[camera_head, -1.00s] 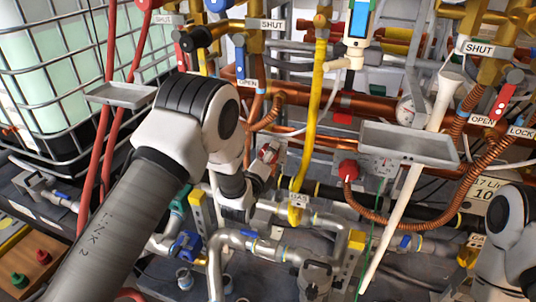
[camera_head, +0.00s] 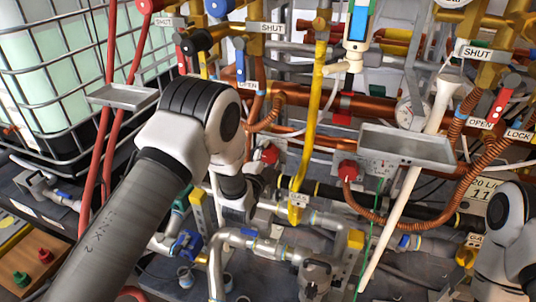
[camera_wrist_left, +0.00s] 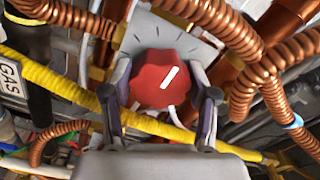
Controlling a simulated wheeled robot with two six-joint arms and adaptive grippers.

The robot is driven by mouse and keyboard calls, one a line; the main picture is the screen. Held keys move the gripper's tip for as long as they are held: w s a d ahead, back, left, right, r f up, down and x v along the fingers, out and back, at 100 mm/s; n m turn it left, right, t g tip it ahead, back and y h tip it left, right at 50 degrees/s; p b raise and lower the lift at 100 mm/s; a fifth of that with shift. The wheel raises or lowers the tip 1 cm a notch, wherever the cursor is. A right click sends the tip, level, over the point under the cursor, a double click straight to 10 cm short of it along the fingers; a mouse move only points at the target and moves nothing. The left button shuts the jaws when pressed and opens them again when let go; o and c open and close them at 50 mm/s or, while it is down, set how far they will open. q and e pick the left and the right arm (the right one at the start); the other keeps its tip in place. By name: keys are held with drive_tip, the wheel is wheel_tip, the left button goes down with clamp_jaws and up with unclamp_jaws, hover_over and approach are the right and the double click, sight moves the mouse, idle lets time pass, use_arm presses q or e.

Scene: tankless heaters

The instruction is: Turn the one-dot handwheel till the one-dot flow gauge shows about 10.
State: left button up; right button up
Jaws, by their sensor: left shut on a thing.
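A red handwheel with a white line on its face (camera_wrist_left: 166,80) fills the middle of the left wrist view. The line slants up to the right. My left gripper (camera_wrist_left: 160,88) has a finger on each side of the handwheel and is shut on it. In the head view this red handwheel (camera_head: 269,154) sits at the end of my left arm, partly hidden by the gripper (camera_head: 262,166). A round white gauge (camera_head: 407,112) is right of centre; its reading is too small to tell. I cannot make out dot marks. My right gripper is out of view.
A yellow pipe (camera_head: 313,120) runs between the two handwheels. Coiled copper tubes (camera_wrist_left: 240,45) crowd the gripper's right side. A caged tank (camera_head: 60,80) stands at left.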

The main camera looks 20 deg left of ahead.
use_arm(q)
drive_tip(key=n, duration=0.4)
drive_tip(key=shift+n+p, duration=0.3)
drive_tip(key=n, duration=0.3)
drive_tip(key=shift+n+p, duration=0.3)
drive_tip(key=n, duration=0.4)
drive_tip(key=shift+d+n+p, duration=0.1)
drive_tip(key=shift+n+p, duration=0.2)
drive_tip(key=shift+p, duration=0.1)
drive_tip(key=n, duration=0.3)
drive_tip(key=shift+n+p, duration=0.3)
drive_tip(key=shift+p, duration=0.05)
drive_tip(key=n+p, duration=0.1)
drive_tip(key=n, duration=0.4)
drive_tip(key=shift+d, duration=0.1)
drive_tip(key=n+p, duration=0.1)
drive_tip(key=n, duration=0.4)
drive_tip(key=shift+n, duration=0.3)
drive_tip(key=o, duration=1.2)
drive_tip(key=shift+c, duration=0.2)
